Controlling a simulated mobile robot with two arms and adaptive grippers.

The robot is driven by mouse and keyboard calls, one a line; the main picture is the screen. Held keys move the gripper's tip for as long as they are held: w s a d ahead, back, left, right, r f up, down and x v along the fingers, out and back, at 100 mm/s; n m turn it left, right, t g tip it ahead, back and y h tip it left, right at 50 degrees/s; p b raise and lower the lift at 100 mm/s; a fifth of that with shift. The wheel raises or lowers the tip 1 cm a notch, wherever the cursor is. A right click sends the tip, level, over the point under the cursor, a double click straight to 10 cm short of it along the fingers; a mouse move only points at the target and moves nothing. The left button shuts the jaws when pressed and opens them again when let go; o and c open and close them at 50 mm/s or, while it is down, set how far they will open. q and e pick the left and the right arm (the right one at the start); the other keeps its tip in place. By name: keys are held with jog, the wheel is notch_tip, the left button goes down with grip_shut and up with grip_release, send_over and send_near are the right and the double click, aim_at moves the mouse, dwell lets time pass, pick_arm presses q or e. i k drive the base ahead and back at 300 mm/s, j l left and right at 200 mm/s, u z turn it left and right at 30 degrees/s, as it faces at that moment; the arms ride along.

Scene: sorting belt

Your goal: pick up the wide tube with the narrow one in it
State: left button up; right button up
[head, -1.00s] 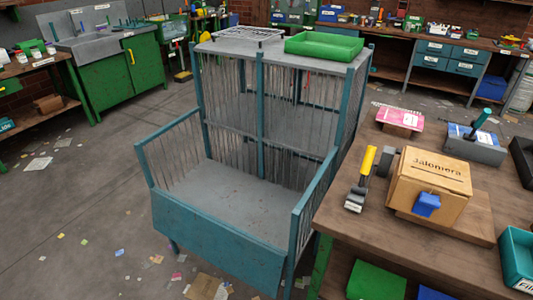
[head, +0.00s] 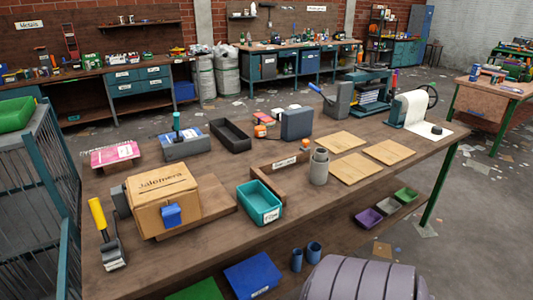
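A wide grey tube (head: 319,172) stands upright on the wooden workbench, just right of the teal bin. A narrower grey tube (head: 321,154) sticks up out of its top. Both look upright, and the lower part of the narrow tube is hidden inside the wide one. Neither of my grippers shows in the head view.
Close left of the tubes are a wooden piece with a label (head: 280,171) and a teal bin (head: 259,204). Flat wooden boards (head: 341,142) lie behind and to the right. Bare bench top lies in front of the tubes.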

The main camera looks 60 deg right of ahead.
aim_at(319, 171)
jog(key=z, duration=2.4)
jog(key=i+j, duration=0.3)
jog(key=i, duration=0.25)
jog(key=u, duration=0.05)
